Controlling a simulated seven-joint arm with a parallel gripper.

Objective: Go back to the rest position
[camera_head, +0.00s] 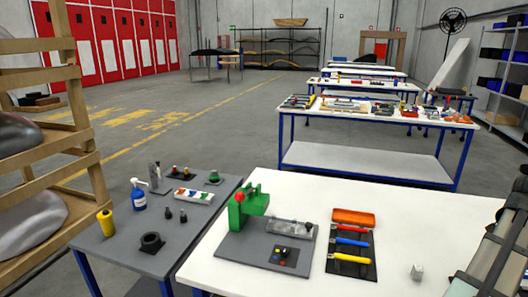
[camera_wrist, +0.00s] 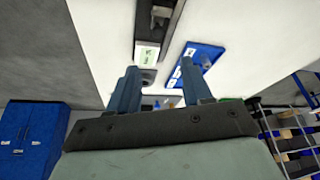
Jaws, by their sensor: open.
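My gripper (camera_wrist: 159,68) shows in the wrist view. Its two blue fingers stand apart, with nothing held between them. Beyond the fingers are a white surface (camera_wrist: 102,40), a dark fixture (camera_wrist: 158,15) with a green-and-white label, and a blue tray (camera_wrist: 206,55) with pale items. I cannot tell how far they are from the fingertips. In the head view my gripper is not clearly seen; grey machinery, possibly my arm, stands at the right edge.
In the head view, a white table (camera_head: 390,240) bears a green tool (camera_head: 245,205) on a grey plate, screwdriver-like tools on a black mat (camera_head: 347,270), an orange case (camera_head: 353,217) and a small pale cube (camera_head: 416,272). A grey table (camera_head: 110,257) holds bottles. A wooden rack (camera_head: 75,100) stands left.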

